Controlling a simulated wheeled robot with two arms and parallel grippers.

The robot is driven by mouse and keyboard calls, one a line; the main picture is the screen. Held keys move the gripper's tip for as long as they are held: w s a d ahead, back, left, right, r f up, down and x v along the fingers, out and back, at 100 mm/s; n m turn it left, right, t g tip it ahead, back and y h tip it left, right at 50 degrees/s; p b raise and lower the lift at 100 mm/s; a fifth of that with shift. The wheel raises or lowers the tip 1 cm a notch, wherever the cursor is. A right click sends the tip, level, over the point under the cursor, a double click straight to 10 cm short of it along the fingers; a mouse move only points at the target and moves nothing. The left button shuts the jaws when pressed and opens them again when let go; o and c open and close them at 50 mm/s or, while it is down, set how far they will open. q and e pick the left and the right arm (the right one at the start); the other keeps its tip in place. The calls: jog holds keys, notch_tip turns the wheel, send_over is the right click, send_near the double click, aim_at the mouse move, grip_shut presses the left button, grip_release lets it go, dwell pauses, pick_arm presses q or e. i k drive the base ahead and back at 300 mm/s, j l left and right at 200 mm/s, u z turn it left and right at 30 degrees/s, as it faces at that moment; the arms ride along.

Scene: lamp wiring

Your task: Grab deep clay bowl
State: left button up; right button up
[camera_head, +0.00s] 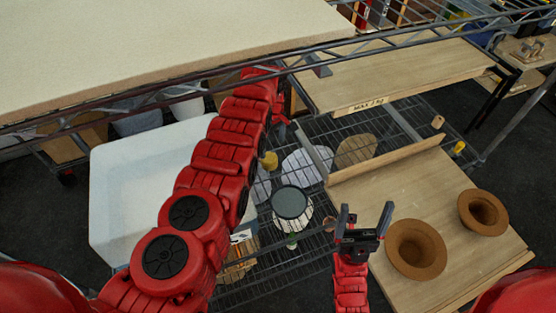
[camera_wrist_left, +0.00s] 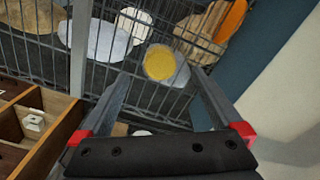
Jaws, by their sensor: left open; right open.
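Two brown clay bowls with wide rims sit on the wooden board at the right of the head view: a larger one (camera_head: 416,249) and a smaller one (camera_head: 483,212) behind it to the right. I cannot tell for sure which is the deep one. My right gripper (camera_head: 365,212) is open and empty, just left of the larger bowl, with its fingers pointing up in the picture. My left gripper (camera_wrist_left: 162,78) is open and empty over the wire shelf, far from the bowls. In the head view it is mostly hidden at the far end of my left arm.
The wooden board (camera_head: 370,185) has a raised back edge. A wire shelf (camera_head: 320,245) with a dark round-topped item (camera_head: 290,202) lies left of it. A white tub (camera_head: 130,190) stands at the left. A labelled wooden shelf (camera_head: 400,75) overhangs behind. A yellow item (camera_wrist_left: 160,63) lies below my left gripper.

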aim_at(481, 212)
jog(key=k+l, duration=0.3)
jog(key=k, duration=0.15)
jog(key=k+l, duration=0.3)
jog(key=k, duration=0.2)
jog(key=k+l, duration=0.3)
jog(key=k, duration=0.15)
